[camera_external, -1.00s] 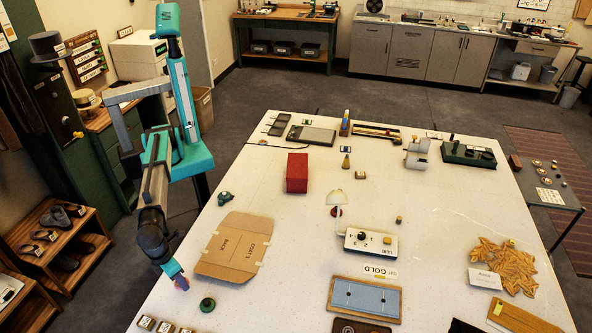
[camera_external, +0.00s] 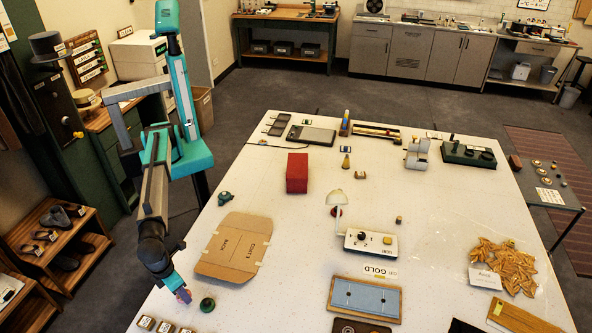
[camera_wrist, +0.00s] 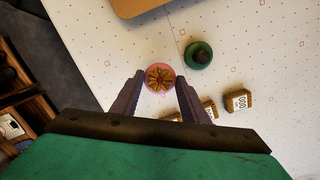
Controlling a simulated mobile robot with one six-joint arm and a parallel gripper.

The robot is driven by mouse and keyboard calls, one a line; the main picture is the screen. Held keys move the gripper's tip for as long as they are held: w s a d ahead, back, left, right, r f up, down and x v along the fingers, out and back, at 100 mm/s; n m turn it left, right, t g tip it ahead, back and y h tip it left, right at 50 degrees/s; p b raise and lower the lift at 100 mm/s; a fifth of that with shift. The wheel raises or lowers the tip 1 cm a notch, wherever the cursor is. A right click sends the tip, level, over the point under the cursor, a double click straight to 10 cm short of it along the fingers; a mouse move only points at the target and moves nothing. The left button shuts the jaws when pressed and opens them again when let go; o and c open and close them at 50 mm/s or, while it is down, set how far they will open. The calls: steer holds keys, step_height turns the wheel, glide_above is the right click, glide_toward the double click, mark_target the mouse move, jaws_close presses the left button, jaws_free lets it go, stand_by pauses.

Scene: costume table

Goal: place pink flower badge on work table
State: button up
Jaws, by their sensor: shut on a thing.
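The pink flower badge (camera_wrist: 160,77) is a small round disc with a gold flower, seen between my gripper's fingertips in the wrist view. My gripper (camera_external: 181,290) is shut on it, at the left edge of the white work table (camera_external: 290,235). In the external view the badge (camera_external: 184,296) is a small pink patch at the fingertips. Whether it touches the table top is unclear. A round green object with a dark knob (camera_wrist: 199,55) sits just right of the badge in the wrist view.
A flat cardboard piece (camera_external: 234,247) lies just behind my gripper. Several small labelled blocks (camera_wrist: 238,100) sit near the front edge. A red box (camera_external: 297,173) stands farther back. Bare table lies right of the green object.

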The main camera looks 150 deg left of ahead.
mark_target(178, 297)
steer(key=shift+f+p, duration=0.5)
steer(key=shift+f, duration=1.15)
steer(key=shift+f, duration=0.1)
steer(key=o, duration=1)
step_height(178, 297, up, 12)
steer(key=d+b, duration=0.1)
steer(key=b, duration=0.1)
steer(key=shift+d+b, duration=0.2)
steer(key=shift+b, duration=0.15)
steer(key=shift+w+d, duration=0.1)
